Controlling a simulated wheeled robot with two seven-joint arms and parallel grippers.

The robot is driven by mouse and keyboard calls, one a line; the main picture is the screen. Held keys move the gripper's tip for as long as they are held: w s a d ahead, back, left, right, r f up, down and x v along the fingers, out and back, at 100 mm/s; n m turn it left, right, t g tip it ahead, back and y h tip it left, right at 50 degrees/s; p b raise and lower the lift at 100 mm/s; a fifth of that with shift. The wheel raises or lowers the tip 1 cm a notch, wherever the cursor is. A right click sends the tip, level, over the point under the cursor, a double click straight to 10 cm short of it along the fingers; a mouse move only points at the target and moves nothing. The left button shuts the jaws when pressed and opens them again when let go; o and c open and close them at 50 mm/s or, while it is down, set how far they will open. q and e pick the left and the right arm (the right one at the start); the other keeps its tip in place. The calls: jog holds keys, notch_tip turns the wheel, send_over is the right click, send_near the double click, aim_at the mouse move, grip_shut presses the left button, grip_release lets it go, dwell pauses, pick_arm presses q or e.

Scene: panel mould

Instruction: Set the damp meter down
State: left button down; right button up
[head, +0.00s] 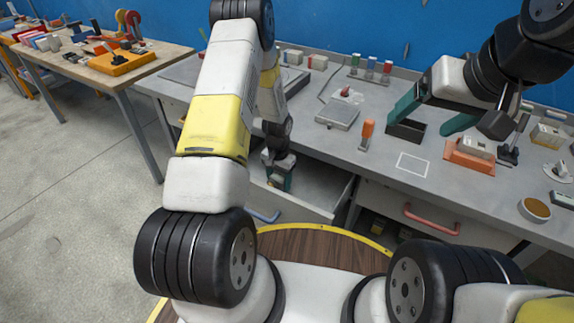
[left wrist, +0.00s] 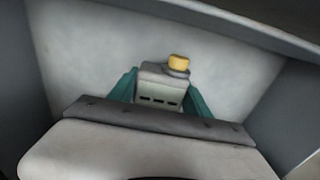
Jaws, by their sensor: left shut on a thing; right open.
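The damp meter (left wrist: 160,92) is a grey block with dark slots and a yellow cap, seen in the left wrist view. My left gripper (head: 279,178) is low inside the open drawer (head: 318,190); its teal fingers are closed on both sides of the meter. In the left wrist view the drawer's pale floor and grey walls surround it. I cannot tell whether the meter touches the floor. In the head view the meter is mostly hidden by the gripper. My right gripper (head: 433,115) is open and empty above the worktop, near a dark open box (head: 406,131).
The drawer has a blue handle (head: 262,215); a drawer with a red handle (head: 432,218) is shut to its right. The worktop holds a scale (head: 338,113), an orange-topped tool (head: 366,134), an orange holder (head: 470,158) and a white outlined rectangle (head: 413,164).

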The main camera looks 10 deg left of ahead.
aim_at(279, 187)
pick_arm(q)
jog(key=shift+f, duration=1.55)
jog(key=shift+c, duration=2.4)
grip_release()
jog(key=shift+f, duration=0.15)
